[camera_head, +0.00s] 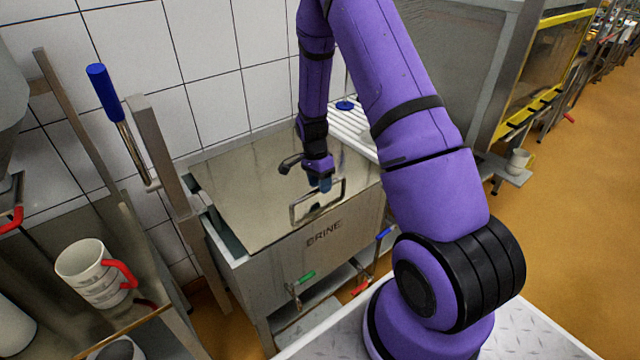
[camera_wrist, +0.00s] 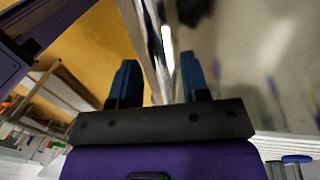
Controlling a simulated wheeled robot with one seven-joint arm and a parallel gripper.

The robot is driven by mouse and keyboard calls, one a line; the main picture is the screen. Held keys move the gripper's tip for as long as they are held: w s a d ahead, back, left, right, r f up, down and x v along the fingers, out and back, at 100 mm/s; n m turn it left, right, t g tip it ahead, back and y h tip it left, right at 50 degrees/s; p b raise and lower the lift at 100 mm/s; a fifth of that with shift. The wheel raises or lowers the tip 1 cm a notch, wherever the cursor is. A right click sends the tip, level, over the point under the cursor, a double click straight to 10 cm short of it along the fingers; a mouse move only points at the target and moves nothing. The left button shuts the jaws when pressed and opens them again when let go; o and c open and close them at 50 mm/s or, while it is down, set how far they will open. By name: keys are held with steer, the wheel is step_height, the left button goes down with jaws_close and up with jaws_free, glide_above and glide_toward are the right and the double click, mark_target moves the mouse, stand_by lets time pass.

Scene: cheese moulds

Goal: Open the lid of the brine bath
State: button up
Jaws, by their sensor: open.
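The brine bath (camera_head: 325,235) is a steel box marked BRINE, standing against the tiled wall. Its shiny metal lid (camera_head: 245,195) lies flat on top, with a dark strip of the bath showing along the lid's left side. A squared bar handle (camera_head: 294,213) stands at the lid's front edge. My gripper (camera_head: 320,186) points down just above and behind the handle, with its blue fingers apart. In the wrist view the fingers (camera_wrist: 160,80) are open, with a bright metal bar or edge (camera_wrist: 167,48) seen between them. I cannot tell whether they touch the handle.
Green (camera_head: 303,279), blue and red valve handles stick out low on the bath's front. A blue-gripped lever (camera_head: 105,92) stands at the left. A mug with a red handle (camera_head: 92,275) sits on the left bench. Open brown floor (camera_head: 575,220) lies at the right.

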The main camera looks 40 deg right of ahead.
steer(key=shift+f, duration=0.1)
jaws_close()
